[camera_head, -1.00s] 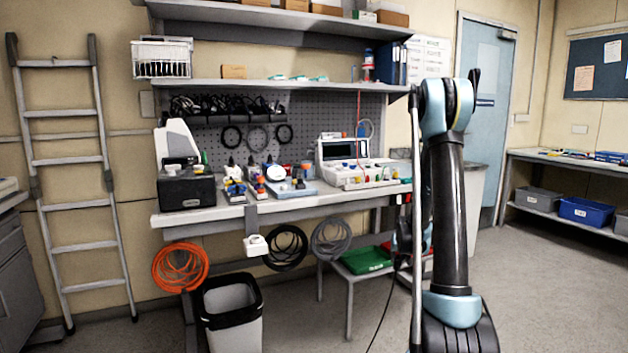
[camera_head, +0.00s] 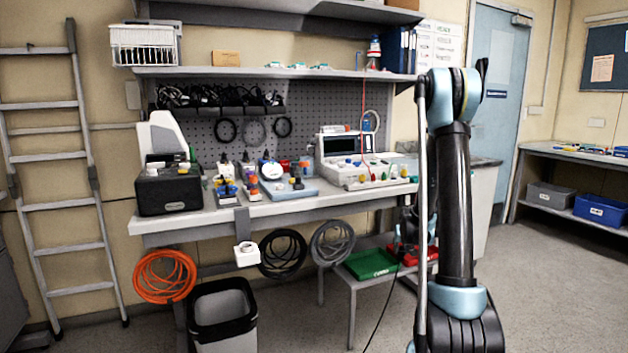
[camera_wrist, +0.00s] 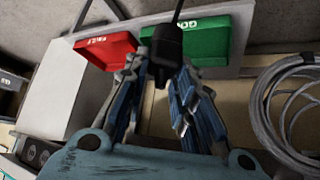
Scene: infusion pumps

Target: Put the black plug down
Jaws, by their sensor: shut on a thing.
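The black plug (camera_wrist: 166,48) is held between the fingers of my gripper (camera_wrist: 160,72) in the wrist view. A cord leaves its far end toward the top of that picture. My gripper is shut on it, above a low table (camera_head: 349,290). A green tray (camera_head: 371,264) stands on this table, and a red tray (camera_head: 420,255) is at its right, partly hidden by my arm. In the wrist view the green tray (camera_wrist: 208,42) lies behind the plug, and the red tray (camera_wrist: 104,48) is to its left. A black cable (camera_head: 378,318) hangs to the floor in the head view.
The workbench (camera_head: 180,226) carries several devices and a grey-white unit (camera_head: 350,165). An orange cable coil (camera_head: 165,277), a black coil (camera_head: 283,253) and a grey coil (camera_head: 332,243) hang along its front. A waste bin (camera_head: 222,315) stands below. Floor in front is clear.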

